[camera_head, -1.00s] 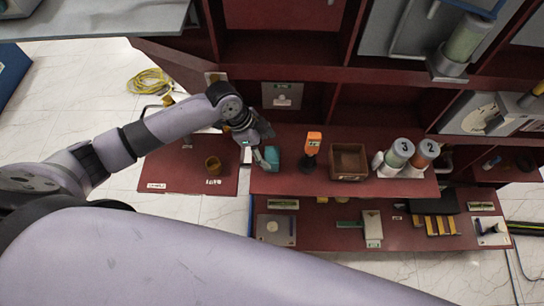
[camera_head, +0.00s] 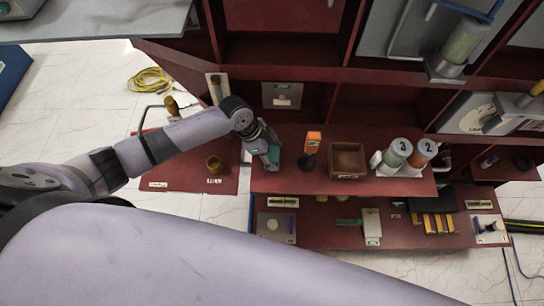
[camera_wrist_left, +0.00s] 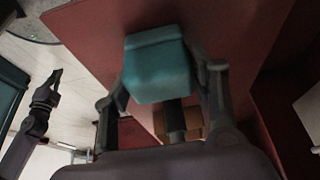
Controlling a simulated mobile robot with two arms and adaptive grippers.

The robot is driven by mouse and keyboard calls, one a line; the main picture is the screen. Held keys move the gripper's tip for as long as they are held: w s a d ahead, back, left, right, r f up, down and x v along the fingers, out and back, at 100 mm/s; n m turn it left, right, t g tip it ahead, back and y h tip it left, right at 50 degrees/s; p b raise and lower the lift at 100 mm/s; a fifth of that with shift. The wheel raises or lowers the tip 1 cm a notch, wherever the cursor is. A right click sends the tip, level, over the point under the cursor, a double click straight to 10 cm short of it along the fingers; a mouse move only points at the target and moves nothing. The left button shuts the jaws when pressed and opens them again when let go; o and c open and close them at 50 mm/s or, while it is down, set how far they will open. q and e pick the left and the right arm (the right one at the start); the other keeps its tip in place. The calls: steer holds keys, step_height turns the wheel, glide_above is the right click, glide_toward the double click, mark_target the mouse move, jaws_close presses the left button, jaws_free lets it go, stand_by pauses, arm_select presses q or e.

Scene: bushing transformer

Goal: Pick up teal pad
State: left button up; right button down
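The teal pad (camera_head: 274,157) is a small block at the left end of the red bench shelf. In the left wrist view the teal pad (camera_wrist_left: 158,66) sits between the two fingers. My left gripper (camera_head: 269,157) is over the pad with one finger on each side. In the left wrist view the left gripper (camera_wrist_left: 162,85) looks open, with a narrow gap at the pad's right side; contact on the left side is unclear. A dark gripper (camera_wrist_left: 52,88), seemingly my right one, shows at the left edge of that view over the floor, too small to judge.
An orange-topped device (camera_head: 311,148) stands just right of the pad. Beyond it are a brown open box (camera_head: 347,161) and cylinders numbered 3 (camera_head: 398,152) and 2 (camera_head: 424,152). A small brown cup (camera_head: 213,164) stands on the lower red panel at left.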

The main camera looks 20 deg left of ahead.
mark_target(272, 153)
arm_select(q)
steer(key=c, duration=0.7)
steer(key=shift+o, duration=0.2)
step_height(272, 153, up, 20)
steer(key=b, duration=0.2)
steer(key=o, duration=0.6)
steer(key=c, duration=0.5)
